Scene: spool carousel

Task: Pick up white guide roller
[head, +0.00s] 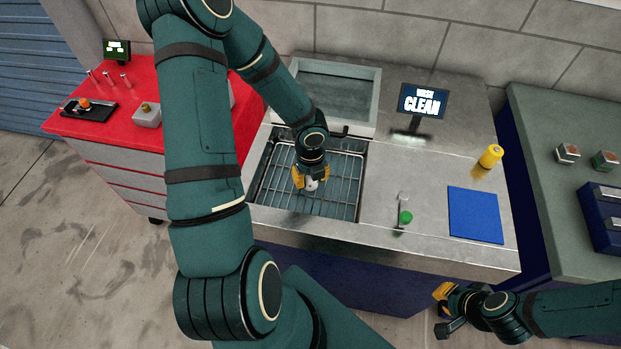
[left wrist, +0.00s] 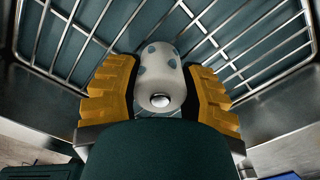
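The white guide roller (head: 311,184) is at the wire rack in the sink basin, mostly hidden by my left gripper in the head view. In the left wrist view the roller (left wrist: 161,75) is white with blue-grey spots and a shiny round end. My left gripper (head: 311,181) points down over the rack, its yellow fingers (left wrist: 161,92) close against both sides of the roller. I cannot tell whether the roller still touches the rack. My right gripper (head: 443,309) is empty, fingers apart, low in front of the counter.
The wire rack (head: 335,198) sits in the steel basin. A green-topped item (head: 405,217), blue mat (head: 475,214), yellow bottle (head: 491,156) and wash sign (head: 422,102) are to the right. A red bench (head: 110,132) stands left, a grey-green bench (head: 560,120) right.

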